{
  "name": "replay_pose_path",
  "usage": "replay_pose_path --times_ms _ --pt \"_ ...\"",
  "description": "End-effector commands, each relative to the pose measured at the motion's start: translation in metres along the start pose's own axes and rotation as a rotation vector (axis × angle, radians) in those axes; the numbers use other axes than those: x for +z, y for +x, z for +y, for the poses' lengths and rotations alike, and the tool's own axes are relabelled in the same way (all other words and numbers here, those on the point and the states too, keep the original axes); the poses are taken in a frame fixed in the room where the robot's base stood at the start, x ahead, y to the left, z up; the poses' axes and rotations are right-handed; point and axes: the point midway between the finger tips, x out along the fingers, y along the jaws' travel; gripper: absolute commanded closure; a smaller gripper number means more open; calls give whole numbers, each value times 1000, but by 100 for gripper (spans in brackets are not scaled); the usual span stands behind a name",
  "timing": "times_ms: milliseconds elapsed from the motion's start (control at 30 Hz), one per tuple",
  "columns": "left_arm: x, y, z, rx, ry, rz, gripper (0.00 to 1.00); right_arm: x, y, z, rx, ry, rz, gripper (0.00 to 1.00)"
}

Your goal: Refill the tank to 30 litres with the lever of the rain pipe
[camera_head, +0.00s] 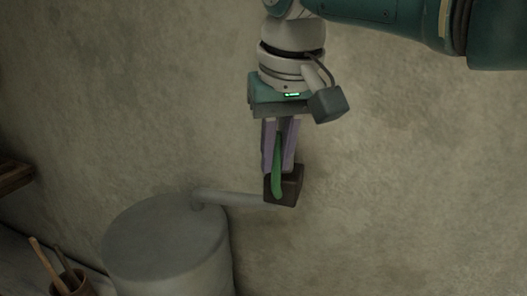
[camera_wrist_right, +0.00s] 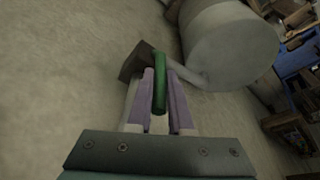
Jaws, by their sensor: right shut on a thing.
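A grey round tank (camera_head: 165,240) stands against the wall at the lower left of the head view. It also shows at the top of the right wrist view (camera_wrist_right: 228,45). A grey rain pipe (camera_head: 232,197) runs from its top to a dark square block (camera_head: 291,187) at the wall. A green lever (camera_head: 277,168) sits on the block, its upper part between my fingers. My right gripper (camera_head: 278,165) points down and is shut on the lever, which shows between the purple fingers in the right wrist view (camera_wrist_right: 160,92). No litre reading is visible. My left gripper is out of view.
A dark pot (camera_head: 72,284) with wooden sticks stands left of the tank. A wooden shelf edge (camera_head: 14,177) juts in at the far left. The wall right of the block is bare.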

Motion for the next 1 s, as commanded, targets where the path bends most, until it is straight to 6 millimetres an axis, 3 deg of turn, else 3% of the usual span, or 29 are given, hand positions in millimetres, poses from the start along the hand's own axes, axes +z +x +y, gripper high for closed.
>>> replay_pose_path --times_ms 200,233,500,800,1000 --pt "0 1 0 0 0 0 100 0 2 0 0 -3 4 100" --pt "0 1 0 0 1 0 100 0 2 0 0 -3 4 79" --pt "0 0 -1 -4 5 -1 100 0 1 0 0 -1 3 52" --pt "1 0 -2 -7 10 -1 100 0 -1 0 0 -1 3 52" --pt "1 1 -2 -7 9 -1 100 -1 -19 0 -1 -2 5 52"
